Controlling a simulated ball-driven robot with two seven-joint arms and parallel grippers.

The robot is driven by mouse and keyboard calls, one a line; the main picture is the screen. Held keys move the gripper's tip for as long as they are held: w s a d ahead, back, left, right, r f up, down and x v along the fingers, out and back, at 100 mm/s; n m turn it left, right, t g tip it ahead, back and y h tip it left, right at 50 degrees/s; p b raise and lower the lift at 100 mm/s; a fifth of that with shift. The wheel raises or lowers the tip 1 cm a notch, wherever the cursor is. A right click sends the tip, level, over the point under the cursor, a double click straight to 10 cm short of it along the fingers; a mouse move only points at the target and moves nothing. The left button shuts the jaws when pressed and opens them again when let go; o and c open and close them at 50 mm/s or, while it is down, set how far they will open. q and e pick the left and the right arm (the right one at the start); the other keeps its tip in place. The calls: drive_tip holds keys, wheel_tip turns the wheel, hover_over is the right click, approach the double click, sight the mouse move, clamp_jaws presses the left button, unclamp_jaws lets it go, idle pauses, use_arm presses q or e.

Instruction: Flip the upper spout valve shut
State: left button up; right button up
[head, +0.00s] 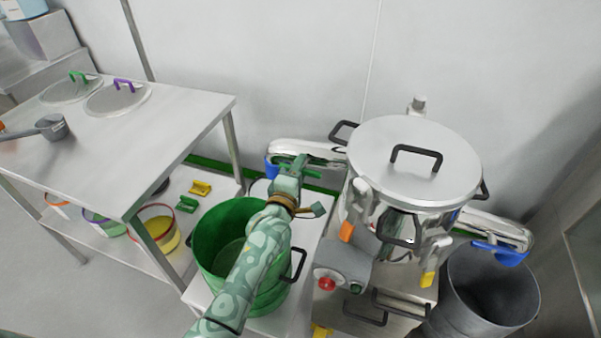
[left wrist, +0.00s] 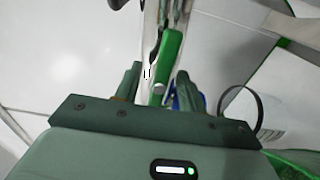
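A silver spout (head: 290,147) sticks out from the left side of the lidded steel vessel (head: 375,140), with a blue mouth (head: 271,169) at its end. A green valve lever (left wrist: 170,55) runs along this spout in the left wrist view, its near end between my left gripper's fingers. My left gripper (head: 293,166) is at the spout in the head view and hides part of it. In the left wrist view its fingers (left wrist: 157,82) stand apart, with a gap on the lever's left. Contact on its right side is unclear. My right gripper is not in view.
A green bucket (head: 215,235) stands below the left spout, under my left arm. A second spout (head: 495,228) with a blue mouth points right over a grey bin (head: 490,290). A steel table (head: 180,110) with lids and a scoop stands at left.

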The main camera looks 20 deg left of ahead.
use_arm(q)
clamp_jaws()
drive_tip(key=m+p, duration=0.2)
drive_tip(key=m, duration=0.1)
drive_tip(key=shift+r+m, duration=0.15)
drive_tip(key=shift+m, duration=0.15)
drive_tip(key=m+p, duration=0.2)
drive_tip(key=m, duration=0.1)
drive_tip(key=shift+m, duration=0.3)
drive_tip(key=m+p, duration=0.1)
drive_tip(key=m, duration=0.9)
drive_tip(key=shift+s+f+m+p, duration=0.1)
drive_tip(key=shift+f+m+p, duration=0.1)
drive_tip(key=shift+m+p, duration=0.15)
